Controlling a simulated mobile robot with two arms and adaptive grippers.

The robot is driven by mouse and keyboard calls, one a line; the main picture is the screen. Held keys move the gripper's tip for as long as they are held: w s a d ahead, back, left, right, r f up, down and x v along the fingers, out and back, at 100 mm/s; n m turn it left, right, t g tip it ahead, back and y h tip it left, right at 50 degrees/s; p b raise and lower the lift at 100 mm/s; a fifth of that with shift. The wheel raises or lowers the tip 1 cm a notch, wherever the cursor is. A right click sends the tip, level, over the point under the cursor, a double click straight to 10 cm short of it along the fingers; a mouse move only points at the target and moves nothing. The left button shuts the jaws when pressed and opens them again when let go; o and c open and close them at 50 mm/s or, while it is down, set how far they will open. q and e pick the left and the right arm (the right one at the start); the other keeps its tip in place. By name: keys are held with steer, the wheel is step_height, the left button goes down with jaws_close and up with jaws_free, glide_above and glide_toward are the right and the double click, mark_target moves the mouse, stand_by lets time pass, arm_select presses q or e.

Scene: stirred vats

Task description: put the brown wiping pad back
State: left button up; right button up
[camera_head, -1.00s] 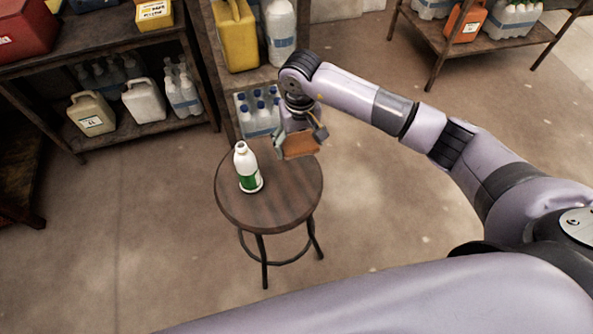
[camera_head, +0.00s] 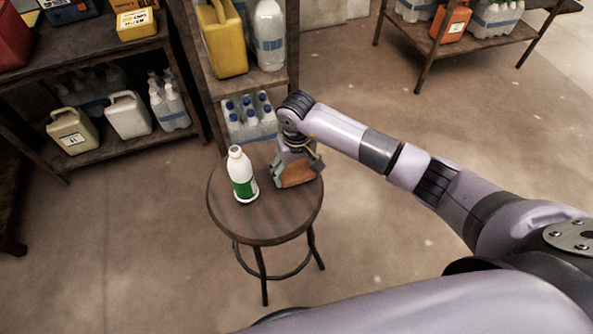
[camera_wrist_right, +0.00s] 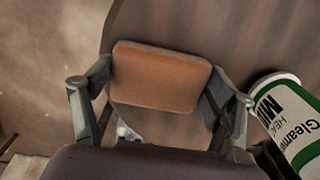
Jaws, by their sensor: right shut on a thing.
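The brown wiping pad (camera_head: 295,174) is in my right gripper (camera_head: 294,168), over the right back part of the round wooden stool (camera_head: 262,222). In the right wrist view the pad (camera_wrist_right: 160,77) sits between both fingers of the gripper (camera_wrist_right: 158,88), which are shut on its sides. I cannot tell whether the pad touches the stool top. A white bottle with a green label (camera_head: 242,174) stands upright on the stool, left of the pad and apart from it. The bottle also shows at the right of the wrist view (camera_wrist_right: 290,120). My left gripper is not in view.
A shelf rack with a yellow jug (camera_head: 221,40) and blue-capped bottles (camera_head: 250,118) stands just behind the stool. Another shelf with jugs (camera_head: 128,114) is at the left. A low rack (camera_head: 452,48) stands at the back right. The stool's front is clear.

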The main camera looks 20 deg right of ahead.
mark_target(297, 172)
steer(key=shift+f+b, duration=0.25)
steer(key=shift+b, duration=0.05)
steer(key=o, duration=1.1)
steer(key=shift+r, duration=0.1)
steer(key=shift+o, duration=0.2)
steer(key=shift+r, duration=0.1)
steer(key=shift+r+p, duration=0.25)
steer(key=shift+p, duration=0.15)
step_height(297, 172, up, 12)
steer(key=b, duration=0.1)
steer(key=shift+f, duration=0.2)
